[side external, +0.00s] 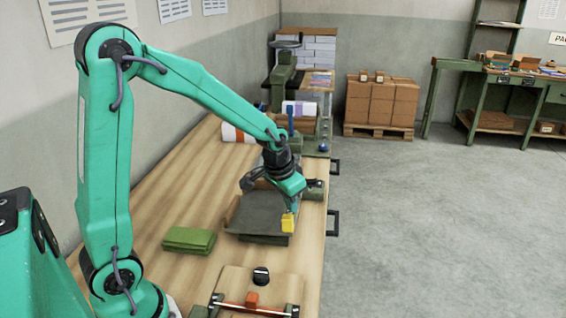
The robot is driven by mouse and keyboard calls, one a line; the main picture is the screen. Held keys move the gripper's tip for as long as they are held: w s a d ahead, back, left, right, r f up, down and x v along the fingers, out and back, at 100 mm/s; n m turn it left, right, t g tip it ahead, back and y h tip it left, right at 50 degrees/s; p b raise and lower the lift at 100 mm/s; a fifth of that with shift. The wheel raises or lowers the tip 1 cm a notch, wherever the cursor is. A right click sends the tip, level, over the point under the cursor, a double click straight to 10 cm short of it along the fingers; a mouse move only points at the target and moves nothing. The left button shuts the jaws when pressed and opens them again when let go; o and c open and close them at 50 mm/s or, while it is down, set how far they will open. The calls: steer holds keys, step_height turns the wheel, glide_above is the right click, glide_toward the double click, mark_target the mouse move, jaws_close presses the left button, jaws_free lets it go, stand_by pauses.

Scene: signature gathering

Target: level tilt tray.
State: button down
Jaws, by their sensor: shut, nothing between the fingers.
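The tilt tray (254,216) is a dark grey, shallow tray on a low base on the wooden bench. Its left edge is raised, and its surface appears to slope; the exact tilt is hard to judge from here. My gripper (288,218) points down at the tray's right edge. It is shut and empty. A small yellow block-like part (288,223) shows at its tip; I cannot tell whether it belongs to the gripper or the tray, or whether there is contact. My wrist hides part of the tray's far side.
A folded green cloth (189,240) lies left of the tray. A board with a black knob (261,276) and an orange-red bar sits at the near edge. A press-like green machine (284,75), rolls and paper stacks stand behind. The wooden bench (160,215) is clear between cloth and wall.

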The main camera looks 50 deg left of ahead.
steer(key=shift+f, duration=0.4)
steer(key=shift+d+f, duration=0.65)
steer(key=shift+f, duration=0.1)
steer(key=shift+r, duration=0.1)
steer(key=shift+r, duration=0.55)
steer(key=v, duration=1.2)
steer(key=shift+w+r, duration=0.25)
steer(key=shift+r, duration=0.25)
steer(key=shift+d, duration=0.15)
